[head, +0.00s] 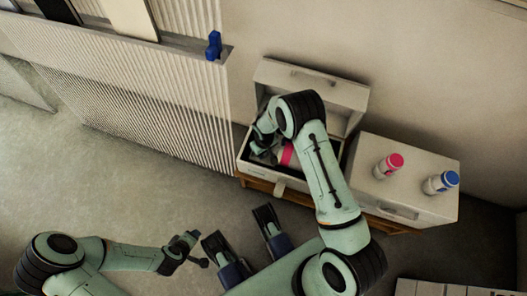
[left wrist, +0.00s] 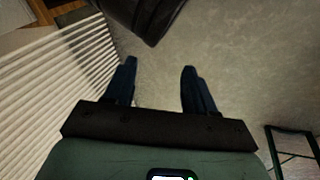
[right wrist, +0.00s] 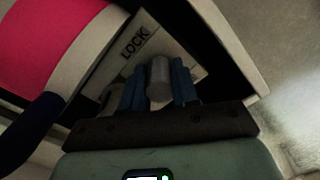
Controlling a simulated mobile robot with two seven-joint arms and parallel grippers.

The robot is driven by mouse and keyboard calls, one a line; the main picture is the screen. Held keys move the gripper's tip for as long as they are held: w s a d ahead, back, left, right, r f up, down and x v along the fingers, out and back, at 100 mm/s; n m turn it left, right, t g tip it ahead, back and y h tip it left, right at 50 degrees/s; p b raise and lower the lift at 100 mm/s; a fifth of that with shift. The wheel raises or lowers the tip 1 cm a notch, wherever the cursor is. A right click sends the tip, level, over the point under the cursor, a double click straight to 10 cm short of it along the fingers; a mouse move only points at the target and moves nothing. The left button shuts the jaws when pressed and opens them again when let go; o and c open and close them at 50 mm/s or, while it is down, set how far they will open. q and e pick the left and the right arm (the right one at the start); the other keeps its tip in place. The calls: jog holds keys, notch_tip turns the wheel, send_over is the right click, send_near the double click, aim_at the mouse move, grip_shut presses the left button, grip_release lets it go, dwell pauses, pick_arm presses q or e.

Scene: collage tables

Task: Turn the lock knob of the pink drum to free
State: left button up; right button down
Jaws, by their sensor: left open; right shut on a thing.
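The pink drum (head: 288,156) lies inside an open off-white case (head: 276,187). It fills the upper left of the right wrist view (right wrist: 45,38) as a pink band with a pale rim. Beside it is a pale plate (right wrist: 172,50) printed LOCK. A grey lock knob (right wrist: 158,78) stands at the plate, between the fingers of my right gripper (right wrist: 159,88), which is shut on it. In the head view my right gripper (head: 262,143) is inside the case, partly behind my arm. Which way the knob points cannot be told. My left gripper (head: 197,251) is open and empty over the floor.
The case's raised lid (head: 312,83) stands behind my right arm. A pale cabinet (head: 372,200) to the right carries a pink-capped bottle (head: 388,166) and a blue-capped bottle (head: 440,183). A ribbed panel (head: 130,95) with a blue object (head: 213,46) on its ledge is at the left.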

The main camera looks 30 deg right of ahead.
jog(key=n, duration=0.4)
jog(key=shift+w+b, duration=0.1)
jog(key=shift+b, duration=0.25)
pick_arm(q)
jog(key=shift+w+a+f, duration=0.4)
jog(key=shift+w+f, duration=0.1)
jog(key=shift+f, duration=0.05)
pick_arm(e)
jog(key=shift+n, duration=0.7)
pick_arm(q)
jog(key=shift+s, duration=0.1)
pick_arm(e)
jog(key=shift+a, duration=0.1)
jog(key=c, duration=0.8)
grip_release()
jog(key=shift+c, duration=0.2)
jog(key=shift+r, duration=0.3)
pick_arm(q)
jog(key=s+d+r+g+p, duration=0.1)
jog(key=s+d+r+p, duration=0.1)
jog(key=s+r+p, duration=0.1)
jog(key=shift+s+d+r+h, duration=0.3)
jog(key=shift+s+d+r, duration=0.1)
jog(key=shift+s, duration=0.35)
pick_arm(e)
notch_tip(320, 180, up, 13)
